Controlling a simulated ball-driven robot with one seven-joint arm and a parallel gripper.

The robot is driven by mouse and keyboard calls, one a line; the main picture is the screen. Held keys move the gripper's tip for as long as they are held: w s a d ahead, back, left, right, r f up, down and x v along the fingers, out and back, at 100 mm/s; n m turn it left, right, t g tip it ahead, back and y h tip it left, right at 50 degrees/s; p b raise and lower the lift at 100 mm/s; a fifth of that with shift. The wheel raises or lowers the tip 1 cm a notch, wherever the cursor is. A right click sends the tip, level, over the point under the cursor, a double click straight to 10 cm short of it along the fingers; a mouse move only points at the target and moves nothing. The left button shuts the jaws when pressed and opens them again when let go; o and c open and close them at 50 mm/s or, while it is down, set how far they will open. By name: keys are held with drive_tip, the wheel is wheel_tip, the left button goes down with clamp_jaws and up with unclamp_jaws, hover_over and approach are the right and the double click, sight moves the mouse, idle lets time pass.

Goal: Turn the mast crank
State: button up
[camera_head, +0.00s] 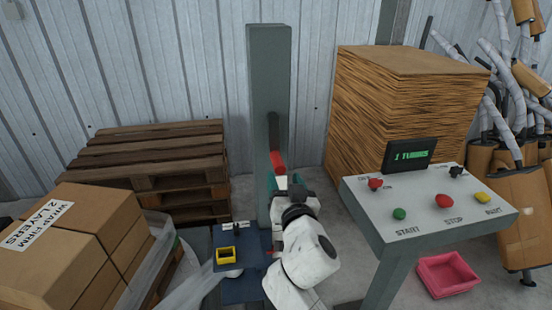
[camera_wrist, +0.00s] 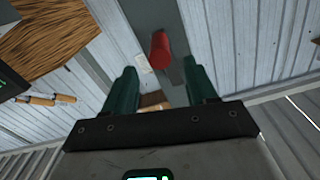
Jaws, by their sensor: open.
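The grey mast (camera_head: 268,60) stands upright against the wall. Its crank has a dark arm (camera_head: 273,132) with a red handle (camera_head: 278,162) at the lower end. My gripper (camera_head: 288,182) is just below the handle in the head view; my wrist and arm hide part of the mast's lower section. In the wrist view the green fingers of my gripper (camera_wrist: 160,70) are apart. The red handle (camera_wrist: 160,48) shows centrally, just ahead of the gap between the fingertips. Nothing is held, and I see no clear contact with the handle.
A control console (camera_head: 420,205) with coloured buttons and a display (camera_head: 409,154) reading "1 TURNS" stands right of my arm. Boxes (camera_head: 75,245) and a pallet stack (camera_head: 150,165) are on the left. A cardboard stack (camera_head: 395,110) is behind the console. A pink bin (camera_head: 447,274) is on the floor.

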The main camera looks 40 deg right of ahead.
sight(278, 163)
drive_tip(key=p+x, duration=0.2)
drive_tip(key=x, duration=0.6)
drive_tip(key=shift+d, duration=0.1)
drive_tip(key=shift+c, duration=0.4)
clamp_jaws()
